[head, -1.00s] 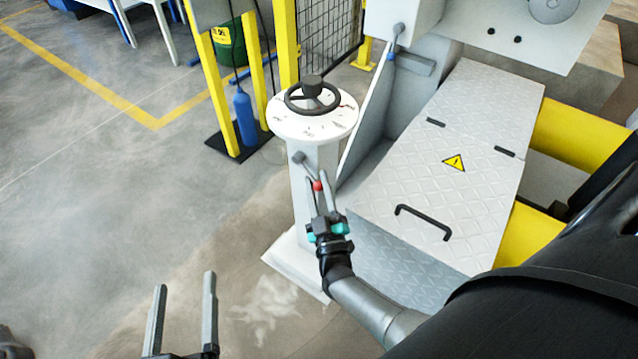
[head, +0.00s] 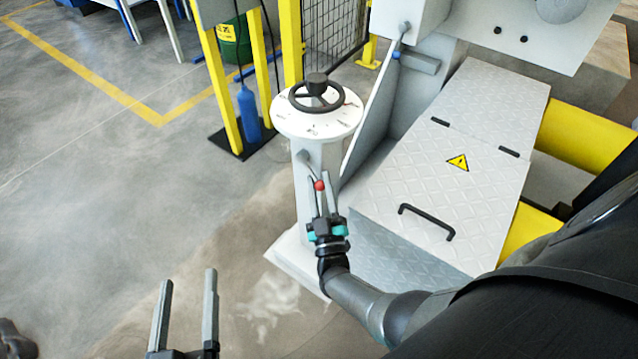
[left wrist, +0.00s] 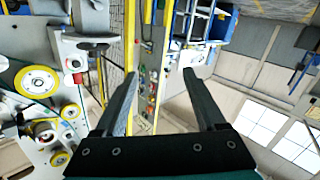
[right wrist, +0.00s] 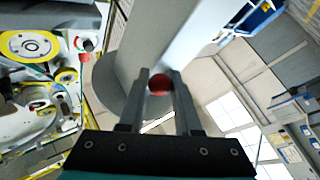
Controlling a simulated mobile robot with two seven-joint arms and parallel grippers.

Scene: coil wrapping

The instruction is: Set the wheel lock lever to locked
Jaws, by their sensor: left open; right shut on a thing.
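The wheel lock lever has a red ball knob (head: 319,185) on a thin grey rod (head: 309,166) that comes out of the front of the white pedestal (head: 303,195). A black handwheel (head: 316,93) sits on the pedestal's round dial top (head: 340,122). My right gripper (head: 325,195) is shut on the red knob. In the right wrist view the knob (right wrist: 159,84) shows between the two fingertips. My left gripper (head: 188,280) is open and empty, low at the left and apart from the pedestal. Its two spread fingers show in the left wrist view (left wrist: 158,88).
A grey tread-plate cover (head: 440,170) with a black handle (head: 427,221) and warning sign lies right of the pedestal. Yellow rollers (head: 575,137) are beyond it. Yellow posts (head: 219,90) and a blue bottle (head: 248,112) stand behind.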

